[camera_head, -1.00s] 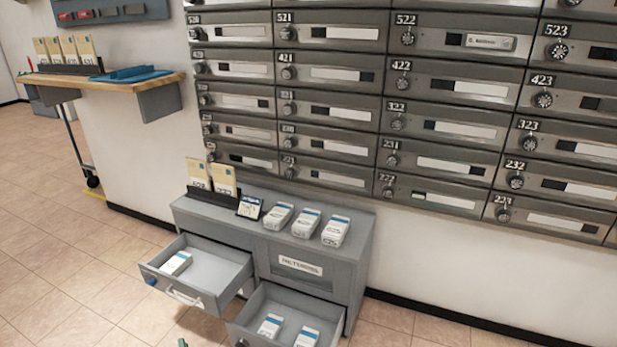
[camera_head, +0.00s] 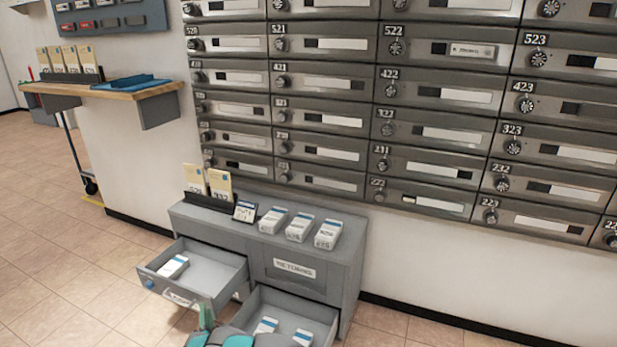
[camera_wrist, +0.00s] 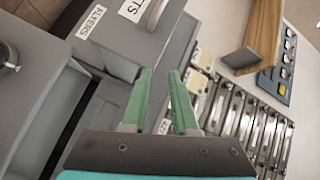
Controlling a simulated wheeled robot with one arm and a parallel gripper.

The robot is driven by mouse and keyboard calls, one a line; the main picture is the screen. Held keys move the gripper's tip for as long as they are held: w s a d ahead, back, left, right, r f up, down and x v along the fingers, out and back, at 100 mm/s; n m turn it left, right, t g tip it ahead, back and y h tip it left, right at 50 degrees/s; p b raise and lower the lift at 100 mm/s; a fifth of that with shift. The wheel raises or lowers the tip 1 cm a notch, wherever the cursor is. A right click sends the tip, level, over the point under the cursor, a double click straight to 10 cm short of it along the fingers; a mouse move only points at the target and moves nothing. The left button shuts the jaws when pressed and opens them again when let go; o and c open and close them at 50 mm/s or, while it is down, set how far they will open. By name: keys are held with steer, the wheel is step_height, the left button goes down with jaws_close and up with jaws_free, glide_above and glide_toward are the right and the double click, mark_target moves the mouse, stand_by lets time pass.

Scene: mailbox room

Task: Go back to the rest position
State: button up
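My gripper (camera_wrist: 160,76) shows two green fingers in the wrist view, apart with nothing between them. In the head view a green fingertip (camera_head: 206,315) and the top of my arm rise at the bottom edge, in front of the grey cabinet (camera_head: 345,262). The cabinet's upper left drawer (camera_head: 222,272) is pulled out and holds a white packet (camera_head: 173,266). Its lower right drawer (camera_head: 290,297) is also pulled out, with two white packets inside, partly hidden by my arm.
Three white packets (camera_head: 299,227), a small sign (camera_head: 246,211) and a card holder (camera_head: 207,206) stand on the cabinet. Numbered mailboxes (camera_head: 440,135) cover the wall. A wooden shelf (camera_head: 110,90) holds a blue tray (camera_head: 130,80).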

steer(key=w+d+r+n+g+h, duration=0.1)
steer(key=w+d+r+h, duration=0.1)
steer(key=w+d+r, duration=0.5)
steer(key=s+d+r+n+g+h, duration=0.1)
steer(key=s+d+r+g+h, duration=0.3)
steer(key=d, duration=0.7)
steer(key=w+d+r+n+g, duration=0.1)
steer(key=d+r+g, duration=0.1)
steer(key=d+r, duration=0.65)
steer(key=s+d+r+n+g, duration=0.1)
steer(key=s+d+r+g, duration=0.15)
steer(key=s+d, duration=0.55)
steer(key=s+d+r+n+g, duration=0.1)
steer(key=s+d+r+g, duration=0.15)
steer(key=s+d, duration=0.55)
steer(key=s+d+r+n+g, duration=0.1)
steer(key=s+r+n+g, duration=0.1)
steer(key=s, duration=1.4)
steer(key=s+d+r+n+g, duration=0.2)
steer(key=s+g, duration=0.2)
steer(key=s, duration=1.2)
steer(key=shift+s+n, duration=0.3)
